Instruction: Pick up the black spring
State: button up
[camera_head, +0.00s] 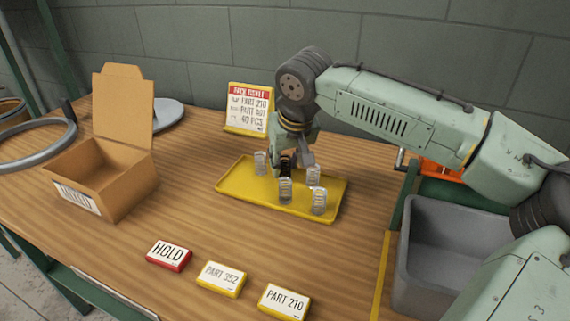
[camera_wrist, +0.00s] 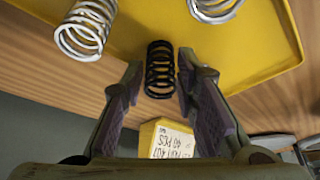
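The black spring (camera_wrist: 160,70) stands on the yellow tray (camera_wrist: 262,42), between the two fingers of my gripper (camera_wrist: 158,78) in the wrist view. A gap shows on each side of it, so the fingers are open around the spring. In the head view the black spring (camera_head: 285,165) is partly hidden by my gripper (camera_head: 290,158), which is lowered over the back of the yellow tray (camera_head: 240,195). Several silver springs stand on the same tray, one at front centre (camera_head: 285,191) and one at front right (camera_head: 319,201).
An open cardboard box (camera_head: 125,185) stands on the left of the wooden table. A grey bin (camera_head: 420,260) is at the right. A sign (camera_head: 247,110) stands behind the tray. HOLD (camera_head: 169,256), PART 352 (camera_head: 221,279) and PART 210 (camera_head: 284,301) labels lie in front.

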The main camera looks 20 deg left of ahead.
jog(key=shift+w+f, duration=0.15)
jog(key=shift+f, duration=0.2)
jog(key=shift+c, duration=0.4)
grip_shut()
